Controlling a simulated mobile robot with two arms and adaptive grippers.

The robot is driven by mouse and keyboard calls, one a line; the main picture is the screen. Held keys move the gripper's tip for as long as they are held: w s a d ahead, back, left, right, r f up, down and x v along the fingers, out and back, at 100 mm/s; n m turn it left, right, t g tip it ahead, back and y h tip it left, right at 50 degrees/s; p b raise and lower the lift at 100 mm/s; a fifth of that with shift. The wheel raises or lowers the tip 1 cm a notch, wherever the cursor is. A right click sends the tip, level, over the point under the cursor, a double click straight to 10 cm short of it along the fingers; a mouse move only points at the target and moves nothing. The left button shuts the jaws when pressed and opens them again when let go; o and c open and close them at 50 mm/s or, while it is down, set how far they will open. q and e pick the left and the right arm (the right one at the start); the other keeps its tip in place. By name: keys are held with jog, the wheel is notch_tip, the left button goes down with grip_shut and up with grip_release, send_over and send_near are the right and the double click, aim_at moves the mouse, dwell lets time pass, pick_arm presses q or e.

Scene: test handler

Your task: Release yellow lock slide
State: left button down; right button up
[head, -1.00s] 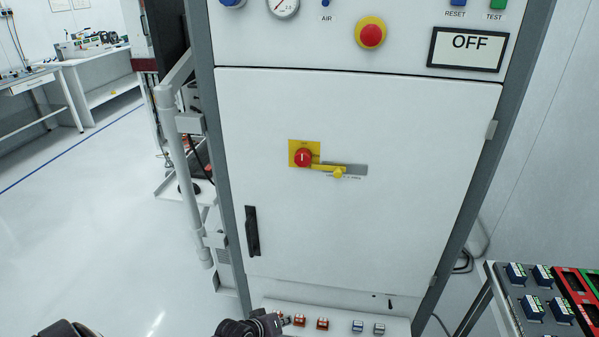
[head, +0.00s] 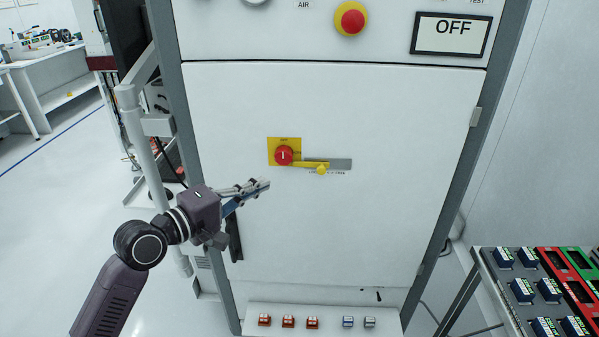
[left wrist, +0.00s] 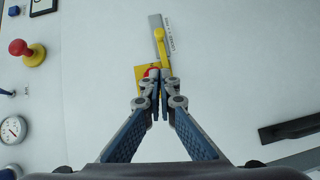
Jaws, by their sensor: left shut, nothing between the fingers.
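The yellow lock slide (head: 320,169) sits on a grey track plate (head: 341,164) on the white cabinet door. It also shows in the left wrist view (left wrist: 161,40). A red rotary knob (head: 284,155) on a yellow plate (head: 271,144) is just left of it, and a yellow bar reaches from the knob to the slide. My left gripper (head: 264,184) is shut and empty, in front of the door, left of and a little below the slide. In the left wrist view its fingertips (left wrist: 160,82) overlap the red knob and partly hide it. My right gripper is not in view.
A black door handle (head: 235,240) is partly behind my left gripper. A red emergency button (head: 352,21) and an OFF display (head: 452,36) are above the door. Several small connectors (head: 312,323) lie on the ledge below. A parts rack (head: 489,276) stands at right.

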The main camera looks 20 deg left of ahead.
pick_arm(q)
jog(key=shift+w, duration=0.1)
jog(key=p, duration=0.3)
send_near(306, 172)
notch_tip(306, 172, up, 3)
jog(key=w+d, duration=0.2)
jog(key=shift+w+d+f+p, duration=0.1)
jog(key=shift+w+d+p, duration=0.7)
jog(key=shift+d, duration=0.45)
jog(key=shift+w+d+f, duration=0.1)
jog(key=shift+w+d, duration=0.1)
jog(key=shift+d, duration=0.2)
jog(key=shift+f, duration=0.1)
